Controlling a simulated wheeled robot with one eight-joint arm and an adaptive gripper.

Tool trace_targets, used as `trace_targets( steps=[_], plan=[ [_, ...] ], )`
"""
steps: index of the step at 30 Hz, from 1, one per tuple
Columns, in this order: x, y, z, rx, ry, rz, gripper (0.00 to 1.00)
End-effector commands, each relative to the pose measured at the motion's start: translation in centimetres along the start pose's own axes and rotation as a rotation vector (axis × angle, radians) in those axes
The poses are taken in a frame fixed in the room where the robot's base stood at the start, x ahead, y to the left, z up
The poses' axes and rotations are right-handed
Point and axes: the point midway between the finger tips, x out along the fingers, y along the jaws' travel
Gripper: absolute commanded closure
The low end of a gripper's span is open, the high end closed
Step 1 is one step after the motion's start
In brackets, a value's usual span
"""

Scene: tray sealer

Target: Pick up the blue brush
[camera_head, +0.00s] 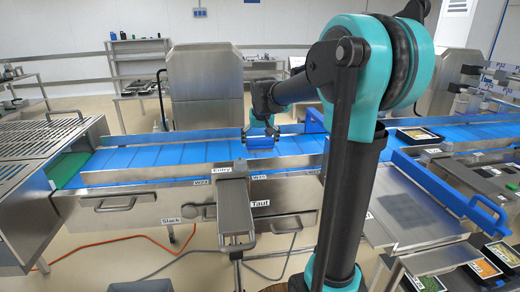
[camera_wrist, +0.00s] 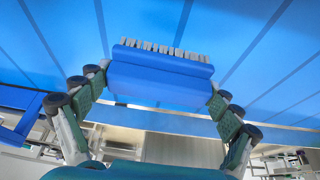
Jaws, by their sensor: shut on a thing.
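The blue brush (camera_wrist: 160,77) has a blue block body and a row of pale bristles along its far edge in the wrist view. My gripper (camera_wrist: 158,85) is shut on it, with one finger at each end of the body. In the head view the brush (camera_head: 261,143) shows as a small blue block at my gripper (camera_head: 262,133), over the blue conveyor belt. I cannot tell whether the brush touches the belt or hangs just above it.
The blue conveyor belt (camera_head: 150,156) runs left to right between metal side rails. A metal stand labelled Entry (camera_head: 234,190) is in front. Food trays (camera_head: 415,135) are at the right. A steel cabinet (camera_head: 207,85) stands behind the belt. The belt's left stretch is clear.

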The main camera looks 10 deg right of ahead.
Motion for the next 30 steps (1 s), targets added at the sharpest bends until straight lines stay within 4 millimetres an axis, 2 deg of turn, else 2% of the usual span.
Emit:
trace_targets(
  steps=[9,15,21,30],
  plan=[
    [-8.4,0.0,-3.4,0.0,0.0,0.0,0.4],
    [-12.5,0.0,-5.2,0.0,0.0,0.0,0.4],
    [-14.8,0.0,-6.2,0.0,0.0,0.0,0.4],
    [-15.5,0.0,-6.4,0.0,0.0,0.0,0.4]
  ],
)
